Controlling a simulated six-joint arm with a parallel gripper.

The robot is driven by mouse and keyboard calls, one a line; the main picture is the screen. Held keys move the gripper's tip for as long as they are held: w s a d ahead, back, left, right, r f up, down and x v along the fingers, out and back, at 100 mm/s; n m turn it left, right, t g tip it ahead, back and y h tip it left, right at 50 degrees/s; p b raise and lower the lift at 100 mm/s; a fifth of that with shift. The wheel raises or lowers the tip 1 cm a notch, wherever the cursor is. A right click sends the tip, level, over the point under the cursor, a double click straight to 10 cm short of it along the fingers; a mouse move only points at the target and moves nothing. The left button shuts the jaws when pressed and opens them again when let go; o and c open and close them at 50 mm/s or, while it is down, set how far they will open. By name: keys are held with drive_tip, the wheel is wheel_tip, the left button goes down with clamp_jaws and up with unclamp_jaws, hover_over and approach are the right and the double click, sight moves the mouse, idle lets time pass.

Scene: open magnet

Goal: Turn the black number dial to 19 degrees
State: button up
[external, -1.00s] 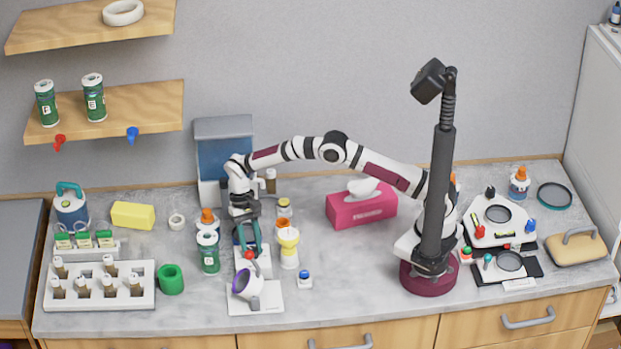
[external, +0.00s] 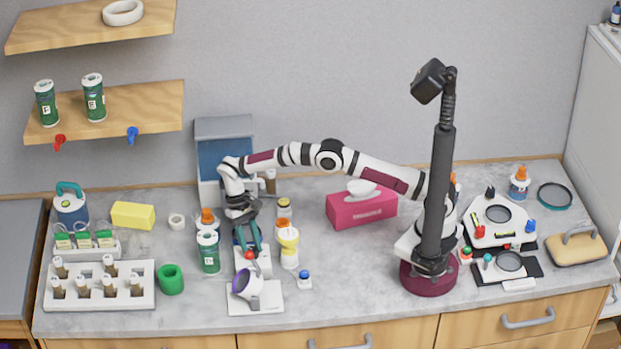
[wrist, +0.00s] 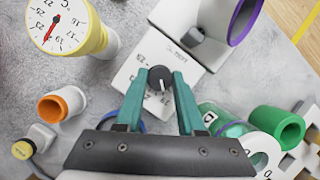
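The black number dial (wrist: 159,78) sits on a white, numbered block (wrist: 128,72). In the wrist view its white pointer mark points down toward my gripper; the scale numbers are small and partly hidden by the fingers, so I cannot read the exact value. The green fingers of my gripper (wrist: 160,80) stand on both sides of the dial, seemingly touching it. In the external view my gripper (external: 248,240) is tilted over the block (external: 264,262) and hides the dial.
A yellow-and-white round gauge (wrist: 62,25) with a red needle stands close by; it is also in the external view (external: 288,238).

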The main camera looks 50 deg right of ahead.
drive_tip(key=o, duration=0.4)
drive_tip(key=v, duration=0.7)
drive_tip(key=shift+w+r, duration=0.1)
drive_tip(key=shift+r, duration=0.15)
drive_tip(key=s+d+r+t, duration=0.2)
drive_tip(key=s+d+r, duration=0.3)
drive_tip(key=d+r, duration=0.8)
drive_tip(key=s+d+r+m, duration=0.25)
drive_tip(key=s+d, duration=0.35)
drive_tip(key=s, duration=0.5)
drive_tip(key=s+d+f, duration=0.1)
drive_tip(key=s+f, duration=0.1)
drive_tip(key=s, duration=0.3)
drive_tip(key=s+d+f+t, duration=0.1)
drive_tip(key=s+f, duration=0.1)
drive_tip(key=s, duration=0.3)
drive_tip(key=s+d+f+t, duration=0.1)
drive_tip(key=s+d+f, duration=0.1)
drive_tip(key=s, duration=0.3)
drive_tip(key=shift+s+m, duration=0.25)
drive_tip(key=shift+s, duration=0.1)
